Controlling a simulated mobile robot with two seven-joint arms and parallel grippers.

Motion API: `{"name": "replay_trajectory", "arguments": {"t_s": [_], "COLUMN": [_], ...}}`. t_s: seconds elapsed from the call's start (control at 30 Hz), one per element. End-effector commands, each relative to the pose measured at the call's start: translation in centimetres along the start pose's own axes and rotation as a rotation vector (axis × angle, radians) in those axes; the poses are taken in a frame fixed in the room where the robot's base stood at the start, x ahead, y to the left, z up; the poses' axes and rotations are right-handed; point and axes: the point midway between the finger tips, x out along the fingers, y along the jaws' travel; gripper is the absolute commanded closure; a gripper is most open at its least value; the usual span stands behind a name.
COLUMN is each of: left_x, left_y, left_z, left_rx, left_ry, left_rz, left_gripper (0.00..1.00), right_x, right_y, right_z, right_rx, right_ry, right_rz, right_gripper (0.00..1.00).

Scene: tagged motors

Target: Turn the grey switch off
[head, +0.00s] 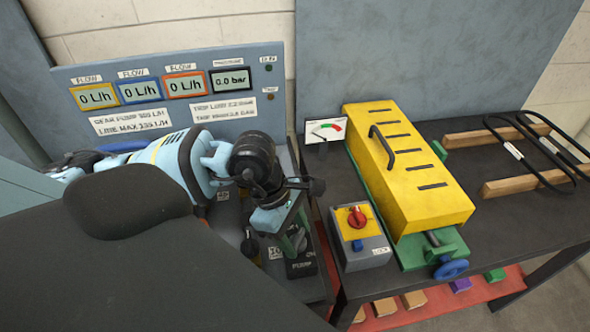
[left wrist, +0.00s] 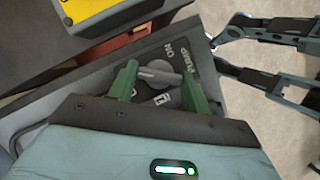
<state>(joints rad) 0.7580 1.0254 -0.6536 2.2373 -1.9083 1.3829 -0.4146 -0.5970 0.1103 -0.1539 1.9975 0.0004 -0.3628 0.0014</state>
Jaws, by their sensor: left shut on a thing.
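The grey switch (left wrist: 158,73) is a round dark knob with a lighter grey bar handle, on a panel lettered PUMP and ON. Its bar lies roughly left to right in the left wrist view. My left gripper (head: 292,242) is down at this panel in the head view. Its two green fingers are shut on the grey switch, one at each end of the bar, in the left wrist view (left wrist: 160,84). In the head view the gripper hides the switch, and the PUMP label (head: 302,266) shows just in front.
A grey box with a red knob on a yellow plate (head: 357,218) stands just right of the gripper. A yellow slotted cover (head: 410,165) on a green base lies beyond it. A gauge panel (head: 235,68) stands behind. Another dark knob (head: 250,243) is close left of the gripper.

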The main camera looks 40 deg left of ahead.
Motion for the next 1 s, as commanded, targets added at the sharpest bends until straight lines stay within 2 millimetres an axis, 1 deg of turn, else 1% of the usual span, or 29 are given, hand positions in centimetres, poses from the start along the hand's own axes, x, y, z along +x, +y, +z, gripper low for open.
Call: {"name": "replay_trajectory", "arguments": {"t_s": [0.2,0.5,0.7,1.0], "left_x": [-0.09,-0.11,-0.07,-0.03], "left_y": [-0.19,-0.29,-0.31,-0.33], "left_z": [0.05,0.13,0.11,0.13], "left_rx": [-0.187,-0.409,-0.509,-0.576], "left_ry": [0.0,-0.001,0.001,0.0], "left_rz": [0.08,0.172,0.213,0.24], "left_gripper": [0.74,0.74,0.74,0.74], "right_x": [-0.11,-0.58,-0.81,-0.82], "right_y": [0.03,0.0,0.01,0.16], "right_z": [-0.25,-0.32,-0.52,-0.9], "right_rx": [-0.001,-0.001,-0.002,-0.007], "right_ry": [0.003,0.002,0.005,0.012], "right_rz": [0.001,0.001,0.002,0.003], "right_gripper": [0.64,0.64,0.64,0.64]}}
